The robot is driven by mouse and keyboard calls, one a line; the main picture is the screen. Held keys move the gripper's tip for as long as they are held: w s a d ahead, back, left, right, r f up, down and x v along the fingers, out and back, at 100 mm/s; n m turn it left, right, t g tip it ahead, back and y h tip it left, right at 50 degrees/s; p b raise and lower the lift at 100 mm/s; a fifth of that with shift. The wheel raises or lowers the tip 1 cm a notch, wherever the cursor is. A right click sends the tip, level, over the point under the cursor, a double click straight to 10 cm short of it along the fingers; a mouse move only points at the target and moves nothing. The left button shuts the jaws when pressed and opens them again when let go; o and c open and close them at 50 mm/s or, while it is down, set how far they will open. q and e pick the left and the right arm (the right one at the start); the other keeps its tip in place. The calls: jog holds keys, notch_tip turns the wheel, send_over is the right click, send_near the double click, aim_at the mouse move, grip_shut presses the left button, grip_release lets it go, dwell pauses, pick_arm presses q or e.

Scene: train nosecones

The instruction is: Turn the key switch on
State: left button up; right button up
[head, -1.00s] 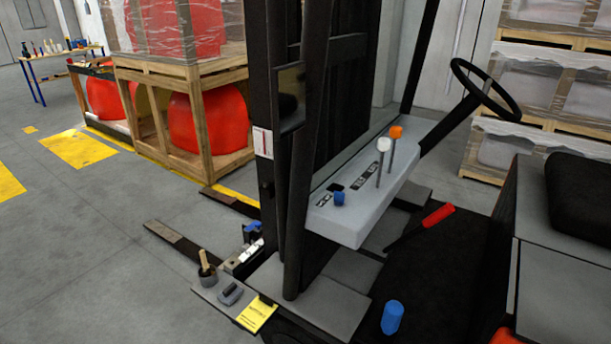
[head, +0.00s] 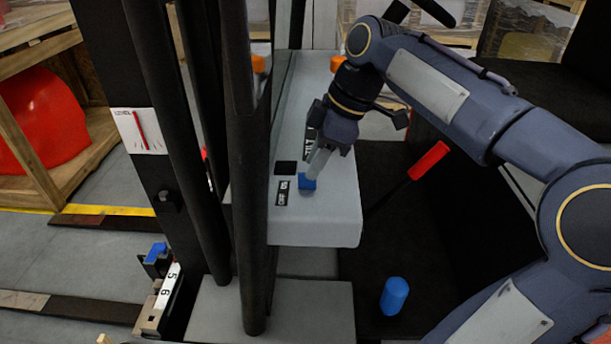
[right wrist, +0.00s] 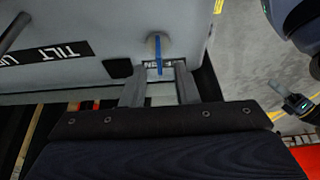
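The key switch has a small blue key (head: 307,183) on the pale grey dashboard (head: 335,225) of the forklift, beside a small black-and-white label. My right gripper (head: 318,163) points down at the key from above, its fingertips close to it. In the right wrist view the fingers (right wrist: 158,85) are apart, and the blue key (right wrist: 159,55) on its round base shows between and just beyond their tips. Nothing is held between the fingers. I cannot tell whether a finger touches the key. My left gripper is not in view in the head view.
Black mast posts (head: 255,170) stand just left of the dashboard. A red-handled lever (head: 429,160) and a blue cylinder (head: 394,296) are right of and below it. A "TILT" label (right wrist: 62,52) lies on the dashboard. An orange knob (head: 337,62) is behind my right arm.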

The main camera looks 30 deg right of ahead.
aim_at(307, 182)
jog(key=shift+x, duration=2.05)
jog(key=shift+w, duration=0.1)
jog(key=shift+r, duration=0.1)
grip_shut()
